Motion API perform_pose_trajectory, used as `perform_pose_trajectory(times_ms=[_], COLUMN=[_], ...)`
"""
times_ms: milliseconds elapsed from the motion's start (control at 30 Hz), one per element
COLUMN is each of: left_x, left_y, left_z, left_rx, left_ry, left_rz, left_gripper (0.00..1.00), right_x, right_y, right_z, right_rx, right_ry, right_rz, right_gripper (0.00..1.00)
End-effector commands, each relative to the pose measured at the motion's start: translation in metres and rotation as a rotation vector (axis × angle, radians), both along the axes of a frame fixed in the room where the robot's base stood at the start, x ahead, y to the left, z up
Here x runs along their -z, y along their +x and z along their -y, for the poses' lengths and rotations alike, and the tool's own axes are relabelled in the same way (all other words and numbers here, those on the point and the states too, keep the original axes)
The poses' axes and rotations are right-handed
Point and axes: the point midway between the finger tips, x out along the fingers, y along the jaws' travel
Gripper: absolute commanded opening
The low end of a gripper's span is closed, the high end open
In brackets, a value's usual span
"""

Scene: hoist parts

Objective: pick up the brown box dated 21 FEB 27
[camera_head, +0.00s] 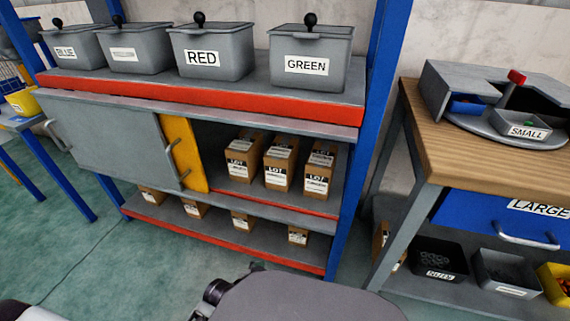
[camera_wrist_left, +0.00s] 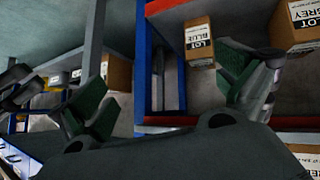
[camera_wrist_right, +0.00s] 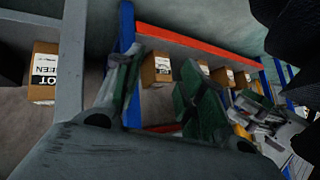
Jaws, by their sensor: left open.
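Brown boxes with white LOT labels stand on the middle shelf in the head view: a left one (camera_head: 243,157), a middle one (camera_head: 280,163) and a right one (camera_head: 319,170). Smaller-looking brown boxes (camera_head: 243,221) stand on the bottom shelf. Their dates are too small to read. In the left wrist view, one box (camera_wrist_left: 199,43) reads LOT BLUE and another (camera_wrist_left: 292,24) LOT GREY. My left gripper (camera_wrist_left: 168,95) is open and empty. In the right wrist view a box (camera_wrist_right: 42,74) reads LOT GREEN, and my right gripper (camera_wrist_right: 158,88) has its fingers apart, with nothing between them.
A grey sliding door (camera_head: 105,138) and a yellow panel (camera_head: 184,150) cover the middle shelf's left part. Lidded bins, including RED (camera_head: 213,55) and GREEN (camera_head: 308,58), stand on top. A blue post (camera_head: 365,130) bounds the rack; a wooden-topped bench (camera_head: 480,150) stands right.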

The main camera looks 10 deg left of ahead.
Motion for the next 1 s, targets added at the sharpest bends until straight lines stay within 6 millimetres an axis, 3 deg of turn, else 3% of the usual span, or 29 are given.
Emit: perform_pose_trajectory(times_ms=[267,467,700,1000], left_x=[-0.043,-0.081,-0.126,-0.172], left_y=[0.041,0.08,0.123,0.158], left_z=[-0.017,-0.038,-0.069,-0.097], left_rx=[0.019,0.055,0.139,0.297], left_ry=[0.121,0.307,0.642,1.123], left_rz=[0.11,0.236,0.406,0.574], left_gripper=[1.0,1.0,1.0,1.0], right_x=[-0.04,-0.072,-0.107,-0.133], right_y=[0.009,0.014,0.016,0.011], right_z=[0.0,0.002,0.006,0.014], right_rx=[-0.006,-0.016,-0.031,-0.046], right_ry=[-0.013,-0.036,-0.078,-0.138], right_rz=[0.018,0.02,0.007,-0.04], right_gripper=[0.4,0.4,0.4,0.4])
